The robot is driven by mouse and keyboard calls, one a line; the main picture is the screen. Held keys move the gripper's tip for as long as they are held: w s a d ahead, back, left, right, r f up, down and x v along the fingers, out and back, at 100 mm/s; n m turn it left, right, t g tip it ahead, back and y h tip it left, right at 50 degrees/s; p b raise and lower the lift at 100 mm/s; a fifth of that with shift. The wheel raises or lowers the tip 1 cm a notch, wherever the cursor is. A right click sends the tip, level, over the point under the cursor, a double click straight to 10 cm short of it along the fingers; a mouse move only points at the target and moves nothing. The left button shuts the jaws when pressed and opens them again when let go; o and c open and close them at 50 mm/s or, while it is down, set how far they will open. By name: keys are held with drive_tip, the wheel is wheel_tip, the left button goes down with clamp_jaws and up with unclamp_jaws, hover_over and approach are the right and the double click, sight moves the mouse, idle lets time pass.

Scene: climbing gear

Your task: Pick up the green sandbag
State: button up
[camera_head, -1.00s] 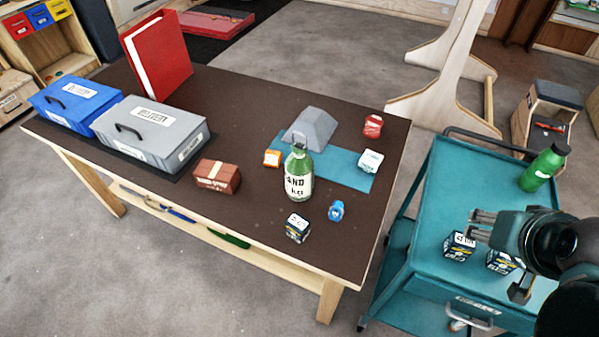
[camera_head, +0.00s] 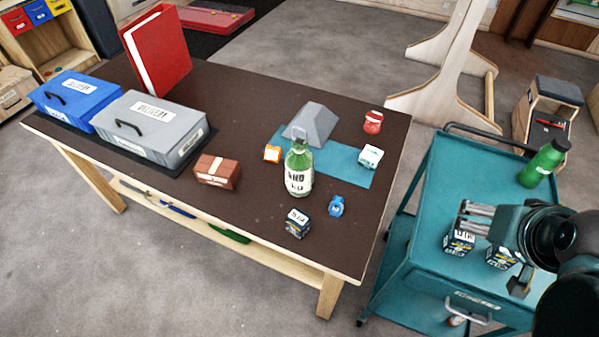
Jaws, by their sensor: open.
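The green sandbag (camera_head: 299,170) looks like a green, bottle-shaped bag with a white label and a loop on top. It stands upright on the dark table, in front of a teal mat (camera_head: 343,166). My gripper (camera_head: 491,248) is at the right, over the teal cart, well apart from the sandbag. Its jaws are open. Whether they touch the small dark boxes on the cart cannot be told.
A small dark box (camera_head: 297,223), a blue item (camera_head: 336,206), an orange item (camera_head: 272,153) and a grey block (camera_head: 311,124) surround the sandbag. A green bottle (camera_head: 543,164) stands on the teal cart (camera_head: 450,165).

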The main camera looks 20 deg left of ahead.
drive_tip(key=w+a+r+n+g+p, duration=0.2)
drive_tip(key=w+a+n+p, duration=0.1)
drive_tip(key=w+a+n, duration=0.65)
drive_tip(key=n+g+h+p, duration=0.1)
drive_tip(key=n+h+p, duration=0.35)
drive_tip(key=n, duration=0.75)
hover_over(288, 158)
drive_tip(key=w+d+p, duration=0.2)
drive_tip(key=w+d, duration=0.2)
drive_tip(key=d, duration=0.8)
wheel_tip(288, 158, down, 5)
drive_tip(key=y, duration=0.2)
drive_tip(key=s+a+f+n, duration=0.1)
drive_tip(key=a+f, duration=0.1)
drive_tip(key=a, duration=0.2)
drive_tip(key=s+a+f+n+h+p, duration=0.1)
drive_tip(key=s+a+f+n, duration=0.1)
drive_tip(key=a, duration=0.2)
drive_tip(key=s+a+f+n, duration=0.1)
drive_tip(key=a+f+n, duration=0.1)
drive_tip(key=a, duration=0.2)
drive_tip(key=shift+s+a+h+p, duration=0.2)
drive_tip(key=shift+s+h+p, duration=0.1)
drive_tip(key=shift+h+p, duration=0.05)
drive_tip(key=shift+x, duration=1.25)
